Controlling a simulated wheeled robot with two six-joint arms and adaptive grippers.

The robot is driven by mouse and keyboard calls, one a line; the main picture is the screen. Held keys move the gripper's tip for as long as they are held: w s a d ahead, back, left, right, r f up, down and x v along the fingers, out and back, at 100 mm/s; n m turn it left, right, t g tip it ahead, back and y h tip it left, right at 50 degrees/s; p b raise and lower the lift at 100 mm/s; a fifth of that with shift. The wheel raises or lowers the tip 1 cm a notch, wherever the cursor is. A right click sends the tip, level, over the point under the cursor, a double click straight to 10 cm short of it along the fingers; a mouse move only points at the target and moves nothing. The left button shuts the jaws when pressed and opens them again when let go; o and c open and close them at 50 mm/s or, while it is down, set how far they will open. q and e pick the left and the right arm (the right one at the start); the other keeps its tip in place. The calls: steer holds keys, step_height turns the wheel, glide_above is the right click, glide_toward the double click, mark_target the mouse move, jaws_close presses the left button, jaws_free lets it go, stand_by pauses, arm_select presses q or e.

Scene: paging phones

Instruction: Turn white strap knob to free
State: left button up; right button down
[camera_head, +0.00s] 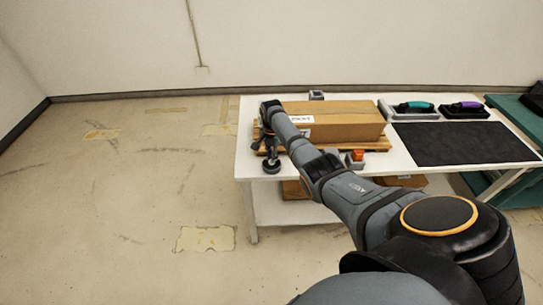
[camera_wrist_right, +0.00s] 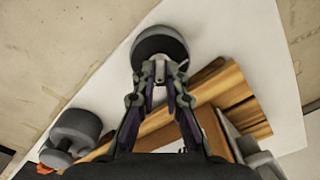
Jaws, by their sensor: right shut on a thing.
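My right gripper (camera_head: 270,150) reaches over the front left corner of the white table. In the right wrist view its fingers (camera_wrist_right: 159,80) are closed together at the edge of a dark round knob (camera_wrist_right: 158,40), shut on it. The knob also shows in the head view (camera_head: 271,167), just below the fingers. The fingers hide part of its near side, and a small pale piece shows beside them. I cannot make out a white strap or the knob's turn position. My left gripper is not in view.
A cardboard box (camera_head: 340,122) lies on a wooden pallet (camera_head: 376,145) behind the knob. A grey block with an orange top (camera_head: 356,156) stands at the pallet's front. A black mat (camera_head: 463,143) and two handled tools lie to the right. Floor left of the table is clear.

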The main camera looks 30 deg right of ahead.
steer(key=n+p, duration=0.1)
steer(key=n, duration=0.3)
steer(key=shift+r, duration=0.1)
steer(key=n+p, duration=0.1)
steer(key=n, duration=0.4)
steer(key=shift+n, duration=0.4)
steer(key=n, duration=0.4)
steer(key=shift+p, duration=0.35)
steer(key=shift+w+n, duration=0.1)
steer(key=shift+n, duration=1.7)
steer(key=c, duration=1.4)
jaws_free()
